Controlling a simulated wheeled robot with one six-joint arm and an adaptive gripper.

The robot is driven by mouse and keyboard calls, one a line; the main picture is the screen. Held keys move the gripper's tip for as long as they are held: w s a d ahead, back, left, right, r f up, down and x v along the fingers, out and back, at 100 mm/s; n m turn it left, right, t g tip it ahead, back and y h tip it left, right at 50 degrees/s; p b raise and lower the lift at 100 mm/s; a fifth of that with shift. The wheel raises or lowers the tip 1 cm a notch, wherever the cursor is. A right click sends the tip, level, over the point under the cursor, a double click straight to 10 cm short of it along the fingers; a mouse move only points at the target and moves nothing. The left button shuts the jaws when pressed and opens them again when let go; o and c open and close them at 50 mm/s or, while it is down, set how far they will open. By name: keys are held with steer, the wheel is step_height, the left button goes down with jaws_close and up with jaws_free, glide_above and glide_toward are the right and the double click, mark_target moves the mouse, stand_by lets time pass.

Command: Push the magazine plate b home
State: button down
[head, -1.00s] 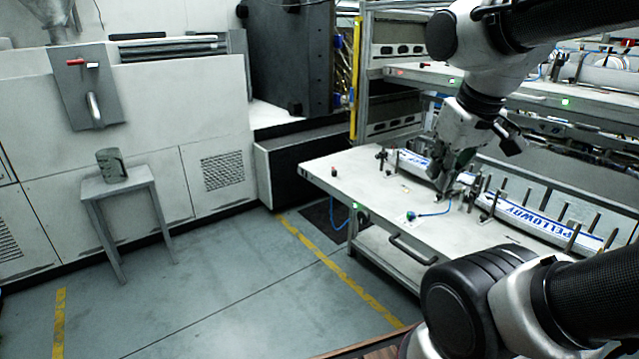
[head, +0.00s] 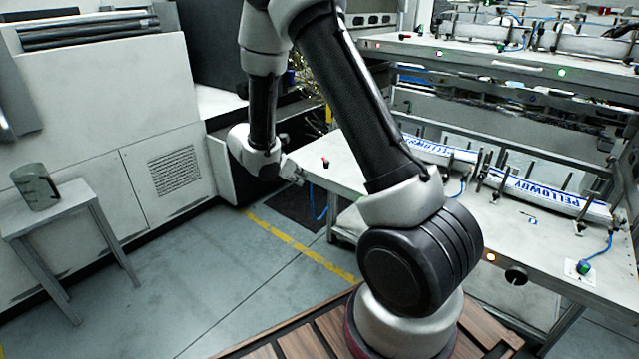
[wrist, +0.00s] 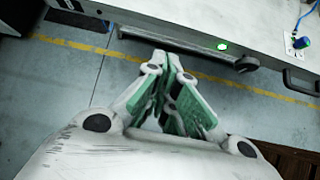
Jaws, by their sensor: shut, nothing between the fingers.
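The magazine table (head: 500,235) is a long white plate with upright pins. Two label stacks lie on it, a left one (head: 440,150) and a right one (head: 550,195), both white with blue lettering. No letter that I can read tells which part is plate b. My gripper (head: 297,178) is beside the table's left end, partly blurred into the background. In the wrist view its fingers (wrist: 172,62) are together and empty, over the floor beside a grey bar (wrist: 190,47) along the table's front. Whether the fingertips touch the bar, I cannot tell.
A green light (wrist: 222,46) is on the front edge in the wrist view; an orange light (head: 491,257) is on it in the head view. A blue-cabled plug (head: 583,267) sits at the right. A stool with a can (head: 35,187) stands left. The floor between is clear.

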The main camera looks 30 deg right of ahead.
steer(key=f, duration=0.1)
glide_toward(328, 187)
step_height(328, 187, down, 3)
steer(key=shift+w+d+f, duration=0.1)
steer(key=shift+w+d, duration=0.2)
steer(key=shift+d, duration=0.45)
steer(key=shift+w+d+f, duration=0.1)
steer(key=shift+w+d, duration=0.2)
steer(key=shift+d, duration=0.45)
steer(key=shift+d, duration=0.15)
